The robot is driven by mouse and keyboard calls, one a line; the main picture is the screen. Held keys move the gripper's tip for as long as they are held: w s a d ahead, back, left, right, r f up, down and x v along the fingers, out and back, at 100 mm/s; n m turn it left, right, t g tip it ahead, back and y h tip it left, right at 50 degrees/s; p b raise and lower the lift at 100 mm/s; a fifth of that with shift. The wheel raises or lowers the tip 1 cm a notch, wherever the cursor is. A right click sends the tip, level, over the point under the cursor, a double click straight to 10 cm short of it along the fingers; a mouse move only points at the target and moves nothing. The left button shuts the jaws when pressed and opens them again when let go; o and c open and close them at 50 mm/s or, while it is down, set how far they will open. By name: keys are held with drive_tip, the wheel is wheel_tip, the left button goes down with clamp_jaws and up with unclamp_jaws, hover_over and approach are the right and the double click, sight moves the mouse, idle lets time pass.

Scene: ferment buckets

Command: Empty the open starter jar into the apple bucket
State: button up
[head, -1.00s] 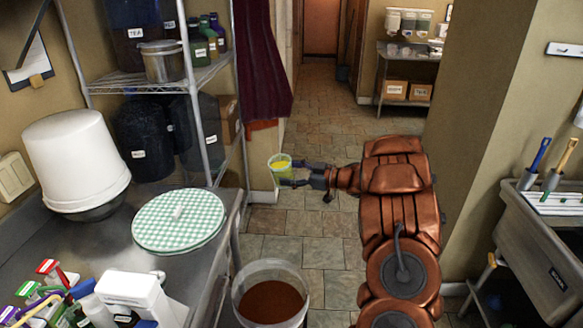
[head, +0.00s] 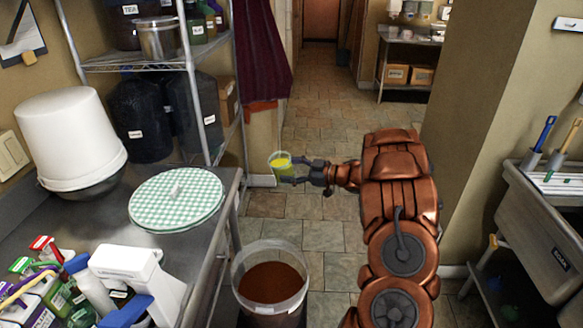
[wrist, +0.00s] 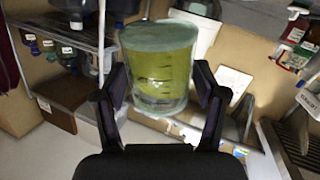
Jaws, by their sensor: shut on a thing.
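My gripper (head: 298,170) is shut on a small clear jar (head: 280,166) with yellow-green contents. The jar is held about upright in the air, and its yellow contents show from above in the head view. In the wrist view the jar (wrist: 158,85) sits between the two fingers, with a pale grey-green disc at its upper end; I cannot tell what the disc is. An open clear bucket (head: 240,278) with red-brown contents stands on the floor below and nearer than the jar. Its label is too small to read, so I cannot confirm that it is the apple bucket.
A steel counter (head: 205,248) at left holds a green checked round cover (head: 176,198), an upturned white bucket (head: 70,138) and several bottles. A wire shelf (head: 150,60) stands behind. A sink unit (head: 535,225) is at right. Tiled floor is clear beyond the bucket.

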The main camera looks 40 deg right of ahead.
drive_tip(key=shift+f+b, duration=0.9)
drive_tip(key=shift+f, duration=1.15)
drive_tip(key=shift+f, duration=0.1)
wheel_tip(320, 180, down, 23)
drive_tip(key=n+h+b, duration=0.1)
drive_tip(key=n+b, duration=0.1)
drive_tip(key=b, duration=1.5)
drive_tip(key=shift+d+n+g+h, duration=0.4)
idle(1.9)
drive_tip(key=shift+s, duration=0.1)
drive_tip(key=shift+f+n+h+b, duration=0.4)
drive_tip(key=shift+f+n+b, duration=0.2)
drive_tip(key=shift+f+b, duration=1.55)
